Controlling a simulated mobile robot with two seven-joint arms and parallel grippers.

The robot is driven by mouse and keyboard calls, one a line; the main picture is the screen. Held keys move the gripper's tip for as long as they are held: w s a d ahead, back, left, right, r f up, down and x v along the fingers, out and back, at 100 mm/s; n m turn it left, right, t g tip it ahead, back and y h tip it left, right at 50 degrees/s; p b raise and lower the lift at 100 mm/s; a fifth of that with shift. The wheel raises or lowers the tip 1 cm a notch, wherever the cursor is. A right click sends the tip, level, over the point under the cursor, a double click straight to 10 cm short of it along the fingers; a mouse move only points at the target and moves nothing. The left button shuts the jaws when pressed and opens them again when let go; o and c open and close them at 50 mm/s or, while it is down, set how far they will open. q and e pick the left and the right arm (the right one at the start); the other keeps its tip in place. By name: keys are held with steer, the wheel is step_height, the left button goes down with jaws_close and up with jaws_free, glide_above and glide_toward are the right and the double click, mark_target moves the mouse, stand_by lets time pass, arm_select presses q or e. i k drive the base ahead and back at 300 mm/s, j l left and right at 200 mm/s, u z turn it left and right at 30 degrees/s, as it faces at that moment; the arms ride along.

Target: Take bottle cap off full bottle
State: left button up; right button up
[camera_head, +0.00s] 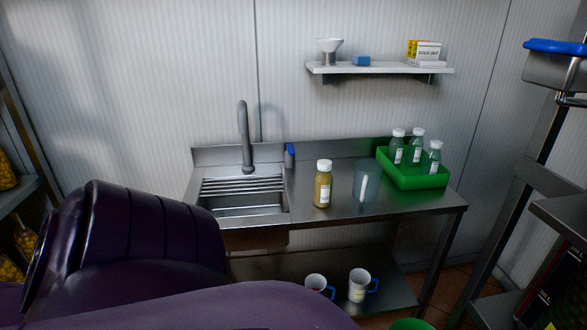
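The full bottle (323,190) stands upright on the steel counter (300,218), to the right of the sink. It holds a yellow-brown liquid and has a white label. Its white cap (323,166) is on its top. Several paler bottles (416,148) with white caps stand in a green tray (424,183) at the counter's right end. A dark purple arm of mine fills the lower left and stays apart from the bottle in the picture. Neither gripper's fingers can be seen.
A translucent jug (368,182) stands just right of the bottle. The sink (240,204) and tap (244,137) are left of it. A wall shelf (382,67) holds a funnel (329,48) and boxes. Mugs (359,286) stand on the lower shelf. Steel racking (505,209) stands at right.

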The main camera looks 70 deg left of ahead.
mark_target(324, 179)
steer(key=u, duration=1.9)
